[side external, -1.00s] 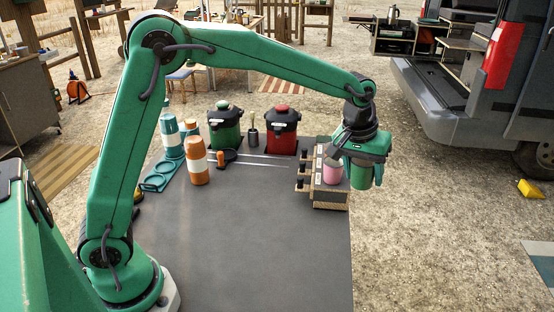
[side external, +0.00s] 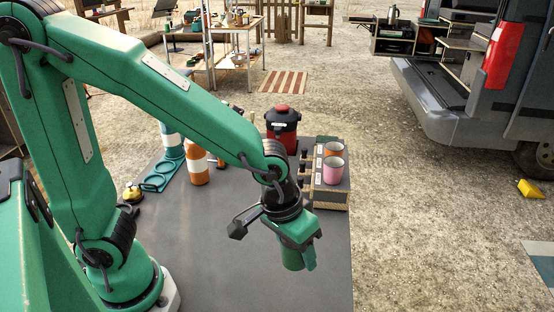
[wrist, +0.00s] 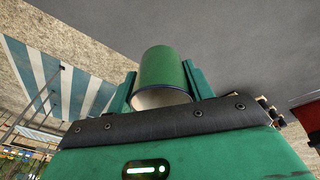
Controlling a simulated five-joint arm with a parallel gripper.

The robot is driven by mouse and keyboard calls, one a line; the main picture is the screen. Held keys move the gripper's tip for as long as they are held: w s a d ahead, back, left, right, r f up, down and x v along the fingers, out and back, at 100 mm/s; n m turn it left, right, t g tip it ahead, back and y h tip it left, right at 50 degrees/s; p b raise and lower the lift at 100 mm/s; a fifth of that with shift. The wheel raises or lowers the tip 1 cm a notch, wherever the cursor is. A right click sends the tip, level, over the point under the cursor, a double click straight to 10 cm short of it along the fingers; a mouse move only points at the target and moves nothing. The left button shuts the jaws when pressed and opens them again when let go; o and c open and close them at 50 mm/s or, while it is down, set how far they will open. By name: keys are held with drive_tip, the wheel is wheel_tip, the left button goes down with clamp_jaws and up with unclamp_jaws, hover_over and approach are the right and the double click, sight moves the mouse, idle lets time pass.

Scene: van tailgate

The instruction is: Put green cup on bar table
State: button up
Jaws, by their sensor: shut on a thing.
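My gripper (side external: 298,250) is shut on the green cup (side external: 291,261) and holds it over the near right part of the dark grey table (side external: 200,250). In the wrist view the green cup (wrist: 160,70) sits between the two fingers of my gripper (wrist: 160,85), with its pale inside partly showing. The grey table top (wrist: 250,40) lies beyond it. I cannot tell how high the cup is above the table.
A wooden rack (side external: 330,200) with an orange cup (side external: 334,149) and a pink cup (side external: 333,170) stands at the table's right edge. A red dispenser (side external: 283,128) and orange flask (side external: 197,165) stand further back. The table's near middle is clear.

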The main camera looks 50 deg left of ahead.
drive_tip(key=shift+t+y, duration=0.3)
drive_tip(key=shift+y, duration=0.1)
drive_tip(key=w+a+f, duration=0.1)
drive_tip(key=a+f, duration=0.1)
drive_tip(key=a, duration=0.1)
drive_tip(key=w+a+f, duration=0.2)
drive_tip(key=a+f, duration=0.1)
drive_tip(key=w+a+f, duration=0.2)
drive_tip(key=a+f, duration=0.1)
drive_tip(key=shift+f, duration=0.1)
idle(0.3)
drive_tip(key=shift+f, duration=2)
drive_tip(key=shift+f, duration=0.15)
drive_tip(key=o, duration=1)
